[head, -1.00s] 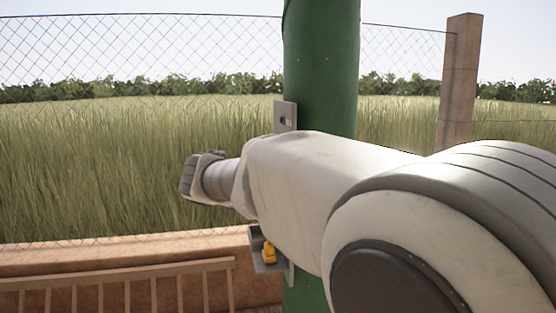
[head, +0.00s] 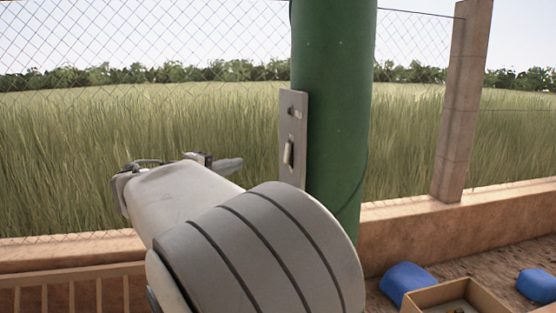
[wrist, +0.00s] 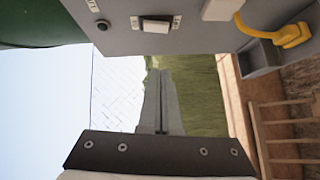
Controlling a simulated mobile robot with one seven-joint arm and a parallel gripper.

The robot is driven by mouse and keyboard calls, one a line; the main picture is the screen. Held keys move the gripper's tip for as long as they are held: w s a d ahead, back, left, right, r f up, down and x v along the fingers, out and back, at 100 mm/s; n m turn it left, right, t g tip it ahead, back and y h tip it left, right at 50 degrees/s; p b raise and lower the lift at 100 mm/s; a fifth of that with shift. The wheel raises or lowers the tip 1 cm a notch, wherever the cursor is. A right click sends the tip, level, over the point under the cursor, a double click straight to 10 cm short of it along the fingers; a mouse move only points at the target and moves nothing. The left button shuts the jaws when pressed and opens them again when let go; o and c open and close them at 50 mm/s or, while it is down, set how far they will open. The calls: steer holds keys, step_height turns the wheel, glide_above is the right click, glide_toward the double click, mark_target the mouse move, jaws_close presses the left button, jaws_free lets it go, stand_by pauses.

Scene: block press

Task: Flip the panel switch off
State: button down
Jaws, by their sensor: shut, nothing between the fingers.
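The grey switch panel (head: 292,120) is fixed upright to the green post in the head view. Its pale switch (head: 288,153) sits below a small dark round part. In the wrist view the panel (wrist: 190,40) fills the top, with the white rocker switch (wrist: 156,25) and the dark round part (wrist: 102,24). I cannot tell which way the rocker is set. My gripper (head: 240,162) is shut and empty, left of the panel and roughly at switch height in the head view. Its fingers (wrist: 158,72) point towards the panel in the wrist view, apart from the switch.
A yellow part (wrist: 291,36) and a grey holder (wrist: 258,58) are at the panel's lower end. The green post (head: 338,100) stands behind the panel. A low wall (head: 420,228), an open box (head: 420,297) and blue objects (head: 404,281) lie to the right.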

mark_target(287, 153)
steer(key=shift+w+d, duration=0.1)
steer(key=s+d+p+x, duration=0.1)
steer(key=d+x, duration=0.1)
steer(key=x, duration=1)
steer(key=shift+d+p, duration=0.35)
steer(key=shift+p, duration=0.05)
steer(key=shift+w+f, duration=0.15)
steer(key=shift+f, duration=0.05)
